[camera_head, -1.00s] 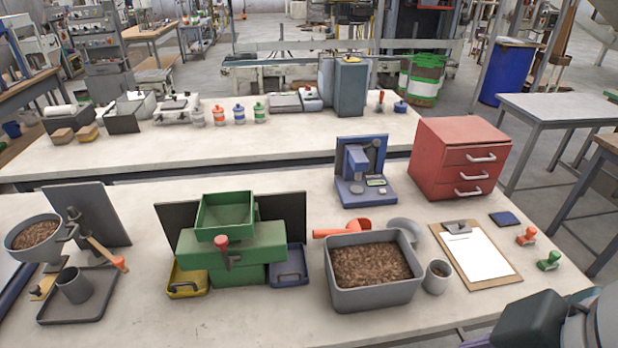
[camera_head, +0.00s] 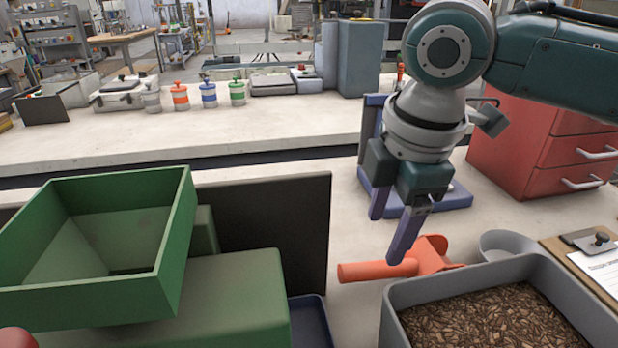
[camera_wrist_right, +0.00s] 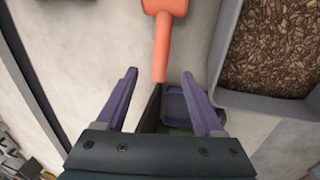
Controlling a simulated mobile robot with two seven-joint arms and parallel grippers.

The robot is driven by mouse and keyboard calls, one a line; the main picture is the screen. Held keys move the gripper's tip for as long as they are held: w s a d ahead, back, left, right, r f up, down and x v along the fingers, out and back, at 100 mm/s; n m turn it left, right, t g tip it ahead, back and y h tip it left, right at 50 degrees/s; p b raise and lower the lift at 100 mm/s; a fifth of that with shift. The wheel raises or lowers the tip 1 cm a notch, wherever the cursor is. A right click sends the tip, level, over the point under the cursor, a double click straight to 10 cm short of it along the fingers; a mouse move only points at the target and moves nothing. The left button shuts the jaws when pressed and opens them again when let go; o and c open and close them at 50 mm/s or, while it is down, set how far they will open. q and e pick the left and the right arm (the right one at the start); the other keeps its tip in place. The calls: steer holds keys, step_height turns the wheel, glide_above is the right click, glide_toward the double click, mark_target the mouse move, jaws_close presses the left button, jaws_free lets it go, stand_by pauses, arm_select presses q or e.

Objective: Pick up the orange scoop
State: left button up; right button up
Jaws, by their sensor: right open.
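The orange scoop (camera_head: 378,270) lies on the table behind the grey pellet bin, its handle pointing left and its bowl to the right. My right gripper (camera_head: 388,238) is open and empty above the scoop. In the head view one finger overlaps the scoop near where handle meets bowl. In the right wrist view the scoop handle (camera_wrist_right: 161,50) points toward the gap between the open fingertips (camera_wrist_right: 159,75); its end shows between them. I cannot tell the height left between fingers and handle. My left gripper is not in view.
The grey bin (camera_head: 388,312) of brown pellets stands close in front of the scoop. A green hopper machine (camera_head: 215,300) is at left with a dark panel (camera_head: 272,235) behind. A blue device (camera_head: 465,199) stands behind my gripper, and a red drawer cabinet (camera_head: 520,150) at right.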

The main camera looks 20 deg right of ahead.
mark_target(375, 265)
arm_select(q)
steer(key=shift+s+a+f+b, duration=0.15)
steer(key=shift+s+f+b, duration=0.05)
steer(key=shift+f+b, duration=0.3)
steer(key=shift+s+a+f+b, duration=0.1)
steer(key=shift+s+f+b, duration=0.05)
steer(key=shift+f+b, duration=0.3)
arm_select(e)
steer(key=f, duration=0.3)
steer(key=w+f, duration=0.1)
steer(key=f, duration=0.4)
steer(key=shift+w+d+f, duration=0.2)
steer(key=shift+w+f, duration=0.05)
steer(key=shift+f, duration=0.1)
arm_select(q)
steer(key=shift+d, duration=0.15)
arm_select(e)
jaws_close()
